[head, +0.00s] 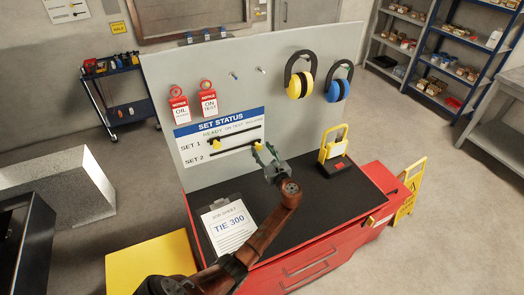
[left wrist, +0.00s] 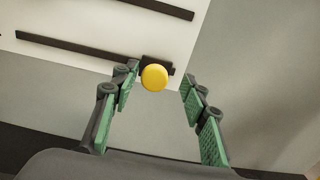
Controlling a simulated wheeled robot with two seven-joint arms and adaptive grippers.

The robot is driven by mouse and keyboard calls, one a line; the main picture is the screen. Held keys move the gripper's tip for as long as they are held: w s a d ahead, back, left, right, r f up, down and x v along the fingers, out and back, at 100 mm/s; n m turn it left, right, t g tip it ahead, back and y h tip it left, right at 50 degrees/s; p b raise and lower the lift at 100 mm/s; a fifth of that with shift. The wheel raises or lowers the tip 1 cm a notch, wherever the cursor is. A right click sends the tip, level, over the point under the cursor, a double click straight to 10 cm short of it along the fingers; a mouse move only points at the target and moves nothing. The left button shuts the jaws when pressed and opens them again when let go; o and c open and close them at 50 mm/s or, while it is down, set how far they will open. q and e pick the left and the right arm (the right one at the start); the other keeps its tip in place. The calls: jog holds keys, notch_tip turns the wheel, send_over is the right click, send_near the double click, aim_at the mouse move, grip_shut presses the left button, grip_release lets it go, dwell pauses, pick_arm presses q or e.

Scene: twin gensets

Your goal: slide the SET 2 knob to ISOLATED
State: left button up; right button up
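The SET STATUS board (head: 220,122) is a white panel with a blue header and two dark slots, marked SET 1 and SET 2. The SET 2 knob (head: 258,147) is yellow and sits at the right end of the lower slot. It also shows in the left wrist view as a round yellow cap (left wrist: 154,77) on a dark slider. My left gripper (head: 264,157) is open in front of it. In the left wrist view its green-padded fingers (left wrist: 160,77) stand either side of the knob; contact is not clear. The SET 1 knob (head: 214,143) is at the left of its slot.
Red tags (head: 179,107) and ear defenders (head: 299,78) hang on the grey panel. The panel right of the board is bare.

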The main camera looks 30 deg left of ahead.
pick_arm(q)
jog(key=shift+s, duration=0.1)
jog(key=v, duration=1.2)
pick_arm(e)
jog(key=shift+s, duration=0.4)
